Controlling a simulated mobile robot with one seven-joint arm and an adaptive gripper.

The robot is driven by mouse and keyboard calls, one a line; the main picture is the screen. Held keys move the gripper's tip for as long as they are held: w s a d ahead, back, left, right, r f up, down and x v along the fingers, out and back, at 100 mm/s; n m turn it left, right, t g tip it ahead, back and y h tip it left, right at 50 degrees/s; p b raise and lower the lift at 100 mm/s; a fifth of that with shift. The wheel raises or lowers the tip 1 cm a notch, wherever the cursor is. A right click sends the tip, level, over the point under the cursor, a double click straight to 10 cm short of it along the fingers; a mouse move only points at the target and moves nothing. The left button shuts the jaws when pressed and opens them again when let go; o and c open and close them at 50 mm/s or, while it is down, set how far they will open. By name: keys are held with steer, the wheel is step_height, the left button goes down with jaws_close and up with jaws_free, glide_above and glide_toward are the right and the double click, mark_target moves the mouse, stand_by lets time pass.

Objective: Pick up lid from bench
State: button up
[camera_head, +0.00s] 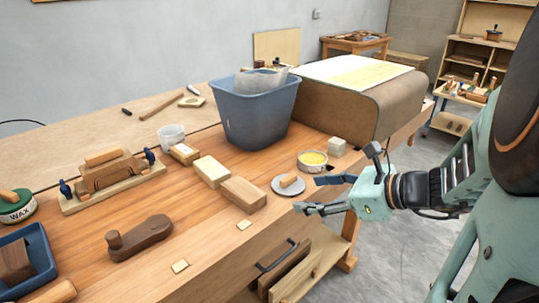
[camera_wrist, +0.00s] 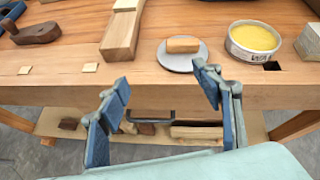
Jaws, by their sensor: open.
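The lid (camera_head: 289,186) is a flat grey disc with a wooden bar handle on top. It lies on the wooden bench (camera_head: 200,240) near the front edge, and it also shows in the wrist view (camera_wrist: 178,62). My gripper (camera_head: 306,194) is open and empty, just off the bench's front edge near the lid. In the wrist view its two blue-padded fingers (camera_wrist: 160,92) are spread wide, with the lid beyond them and slightly right of the middle. The gripper appears apart from the lid.
A round tin of yellow wax (camera_head: 312,161) sits right of the lid, with a pale block (camera_head: 336,145) behind it. Wooden blocks (camera_head: 243,194) lie to the left. A blue bin (camera_head: 258,110) and a curved brown form (camera_head: 375,100) stand behind. A drawer handle (camera_head: 276,255) juts from the bench front.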

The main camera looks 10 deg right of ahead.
mark_target(289, 177)
steer(key=w+m, duration=0.1)
steer(key=w+m+t+b, duration=0.1)
steer(key=w, duration=0.1)
steer(key=w+a, duration=0.1)
steer(key=w, duration=0.1)
steer(key=shift+f+m+t, duration=0.35)
steer(key=shift+m+t, duration=0.05)
steer(key=shift+w+d+b+x, duration=0.15)
steer(key=shift+b+x, duration=0.35)
steer(key=shift+x, duration=1)
steer(key=shift+w+d+b+x, duration=0.15)
steer(key=shift+b+x, duration=0.35)
steer(key=shift+x, duration=1)
steer(key=shift+r, duration=0.2)
steer(key=shift+c, duration=0.4)
steer(key=c, duration=1)
